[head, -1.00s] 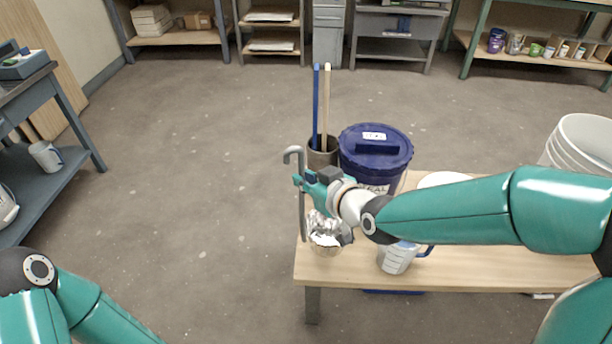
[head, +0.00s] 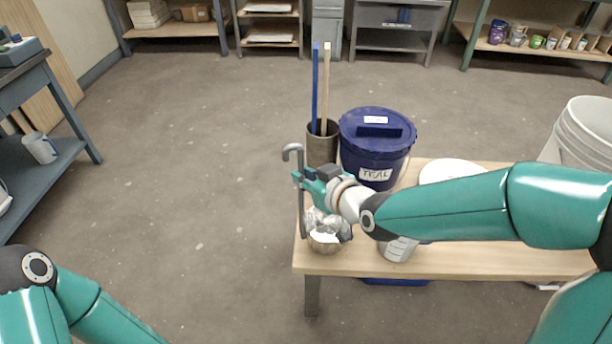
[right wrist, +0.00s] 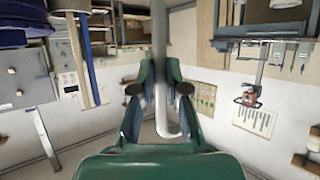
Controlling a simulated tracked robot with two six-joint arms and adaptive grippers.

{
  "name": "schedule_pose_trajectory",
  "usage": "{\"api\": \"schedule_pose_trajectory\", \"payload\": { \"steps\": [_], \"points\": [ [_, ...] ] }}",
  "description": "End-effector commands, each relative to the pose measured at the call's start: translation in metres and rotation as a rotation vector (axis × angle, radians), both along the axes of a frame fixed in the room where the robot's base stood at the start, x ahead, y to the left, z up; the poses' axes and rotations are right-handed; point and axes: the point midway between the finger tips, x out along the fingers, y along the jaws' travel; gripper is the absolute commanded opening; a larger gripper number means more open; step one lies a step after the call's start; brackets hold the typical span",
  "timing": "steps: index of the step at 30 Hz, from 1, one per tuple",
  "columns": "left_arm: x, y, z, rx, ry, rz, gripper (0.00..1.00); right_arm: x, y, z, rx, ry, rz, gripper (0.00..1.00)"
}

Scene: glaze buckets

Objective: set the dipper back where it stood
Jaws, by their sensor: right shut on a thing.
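The dipper (head: 301,215) is a grey metal rod with a hooked top end. My right gripper (head: 306,181) is shut on its rod and holds it upright, hook up, near the table's left edge. In the right wrist view the dipper (right wrist: 159,85) runs between the fingers of my right gripper (right wrist: 159,88), its hook towards the bottom of the picture. The rod's lower end comes down beside a shiny metal bowl (head: 325,244); I cannot tell whether they touch. A lidded blue bucket (head: 377,150) labelled TEAL stands behind. My left gripper is out of view.
A dark pot (head: 322,152) holding a blue and a pale stick stands beside the bucket. A measuring jug (head: 398,250), partly hidden by my right arm, stands on the wooden table (head: 480,262). White buckets (head: 586,130) are at right. Open floor lies left of the table.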

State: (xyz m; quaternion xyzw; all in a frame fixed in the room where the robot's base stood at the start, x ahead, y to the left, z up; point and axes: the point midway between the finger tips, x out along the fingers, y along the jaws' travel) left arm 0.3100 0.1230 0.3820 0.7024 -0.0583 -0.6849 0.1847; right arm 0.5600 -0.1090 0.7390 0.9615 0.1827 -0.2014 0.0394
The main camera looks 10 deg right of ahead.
Motion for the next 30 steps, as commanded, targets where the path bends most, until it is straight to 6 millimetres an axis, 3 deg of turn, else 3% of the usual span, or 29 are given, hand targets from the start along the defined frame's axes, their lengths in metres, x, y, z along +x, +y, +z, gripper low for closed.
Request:
{"api": "schedule_pose_trajectory", "payload": {
  "steps": [18, 19, 23, 30],
  "points": [
    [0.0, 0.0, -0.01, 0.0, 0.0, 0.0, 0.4, 0.0, 0.0, -0.008, 0.0, -0.002, 0.0, 0.0],
    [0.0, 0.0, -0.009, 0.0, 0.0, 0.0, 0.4, 0.0, 0.0, -0.007, 0.0, -0.002, 0.0, 0.18],
    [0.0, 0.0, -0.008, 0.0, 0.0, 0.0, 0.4, 0.0, 0.0, -0.007, 0.0, -0.002, 0.0, 0.4],
    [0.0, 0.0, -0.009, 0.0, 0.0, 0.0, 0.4, 0.0, 0.0, -0.008, 0.0, 0.002, 0.001, 0.44]
  ]
}}
